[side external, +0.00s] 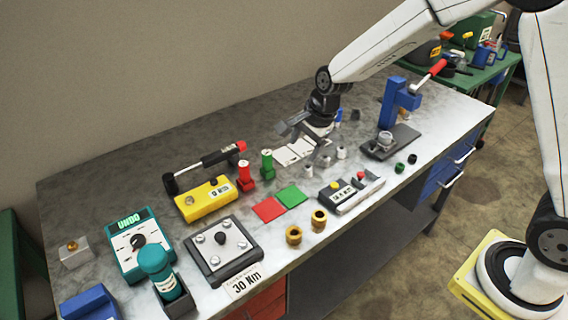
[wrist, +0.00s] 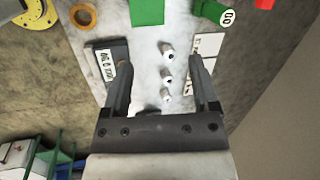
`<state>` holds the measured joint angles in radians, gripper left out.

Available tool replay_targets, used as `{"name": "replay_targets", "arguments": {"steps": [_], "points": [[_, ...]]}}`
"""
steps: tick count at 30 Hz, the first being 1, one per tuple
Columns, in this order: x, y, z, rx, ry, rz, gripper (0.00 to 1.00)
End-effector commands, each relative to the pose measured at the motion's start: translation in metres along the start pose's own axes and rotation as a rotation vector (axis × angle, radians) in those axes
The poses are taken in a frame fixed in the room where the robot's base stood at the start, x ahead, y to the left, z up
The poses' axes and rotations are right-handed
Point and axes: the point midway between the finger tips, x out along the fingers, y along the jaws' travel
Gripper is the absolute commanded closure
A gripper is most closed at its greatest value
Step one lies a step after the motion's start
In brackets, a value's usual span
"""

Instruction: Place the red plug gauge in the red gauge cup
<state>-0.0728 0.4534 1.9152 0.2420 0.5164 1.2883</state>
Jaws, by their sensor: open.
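A red upright piece (side external: 245,176) with a cylindrical upper part and a wider red base stands left of centre in the side view. I take it as the red plug gauge and red cup, but cannot tell where one ends. A red patch (wrist: 265,4) shows at the wrist view's top edge. A similar green piece (side external: 267,163) stands beside it; its labelled top shows in the wrist view (wrist: 222,14). My gripper (side external: 305,143) is open and empty, to the right of both pieces. Its fingers (wrist: 160,62) hang above small white cylinders (wrist: 167,78).
Flat red (side external: 268,209) and green (side external: 291,197) squares lie in front of the upright pieces. A yellow box (side external: 205,199) and a black-handled tool (side external: 205,165) sit to the left. A blue press (side external: 397,102) stands at right. Brass rings (side external: 293,235) lie near the front edge.

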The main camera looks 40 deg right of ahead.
Motion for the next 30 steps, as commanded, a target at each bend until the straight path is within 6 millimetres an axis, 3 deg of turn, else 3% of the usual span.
{"name": "replay_targets", "arguments": {"steps": [21,30], "points": [[-0.048,0.159,-0.022,-1.212,0.079,0.107,0.23],[-0.052,0.187,-0.023,-1.422,0.075,0.134,0.23]]}}
